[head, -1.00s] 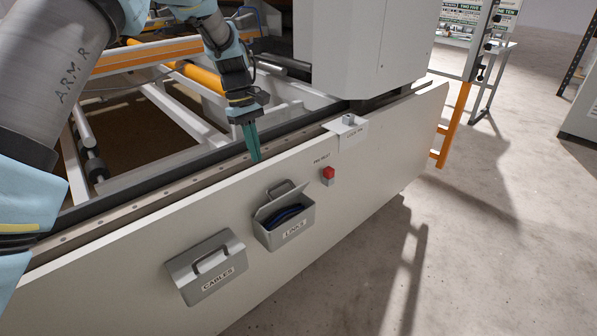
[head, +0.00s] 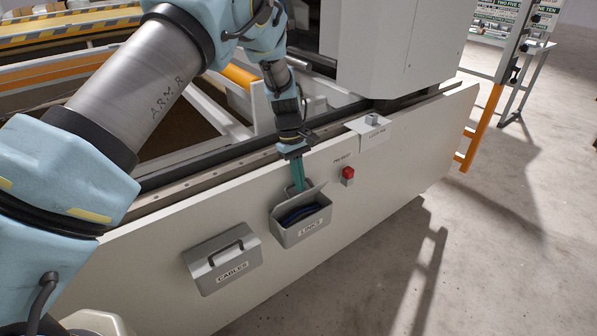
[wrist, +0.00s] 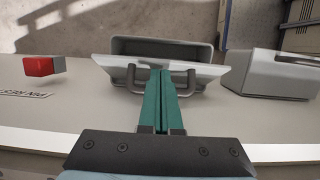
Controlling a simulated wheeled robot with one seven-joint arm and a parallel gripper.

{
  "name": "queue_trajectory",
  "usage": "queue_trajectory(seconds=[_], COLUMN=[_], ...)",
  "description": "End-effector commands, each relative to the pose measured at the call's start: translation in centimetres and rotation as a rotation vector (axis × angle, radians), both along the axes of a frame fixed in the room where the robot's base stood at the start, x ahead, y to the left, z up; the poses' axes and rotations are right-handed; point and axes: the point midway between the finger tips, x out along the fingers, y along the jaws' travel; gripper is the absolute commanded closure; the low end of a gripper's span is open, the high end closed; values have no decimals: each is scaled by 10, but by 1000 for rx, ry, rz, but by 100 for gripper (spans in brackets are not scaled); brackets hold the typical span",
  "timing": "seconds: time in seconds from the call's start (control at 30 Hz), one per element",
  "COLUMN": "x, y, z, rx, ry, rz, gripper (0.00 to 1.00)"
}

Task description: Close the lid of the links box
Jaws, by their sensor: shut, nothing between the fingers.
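The links box (head: 303,229) is a grey box on the white side panel, labelled LINKS, with dark blue items (head: 299,213) inside. Its lid (head: 296,201) is raised, leaning back toward the panel, with a dark handle on its outer face. In the wrist view the lid (wrist: 205,76) stands open in front of the box (wrist: 165,48), its handle (wrist: 190,80) facing me. My gripper (head: 300,188) is shut and empty, with green fingers pointing down at the raised lid. In the wrist view its fingertips (wrist: 161,72) overlap the lid between the handle's ends; I cannot tell whether they touch.
A closed grey CABLES box (head: 224,261) is mounted left of the links box. A red button (head: 348,172) sits to its right, and a small white holder (head: 372,130) sits on the panel's top edge. The floor in front is clear.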

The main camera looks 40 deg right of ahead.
Motion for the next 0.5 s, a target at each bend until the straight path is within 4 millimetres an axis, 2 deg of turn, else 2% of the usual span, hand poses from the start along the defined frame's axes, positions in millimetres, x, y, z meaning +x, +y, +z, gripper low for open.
queue_trajectory(seconds=[0.5], x=[-3], y=[0], z=[0], rx=[0], ry=[-27], rz=[-3], gripper=[100])
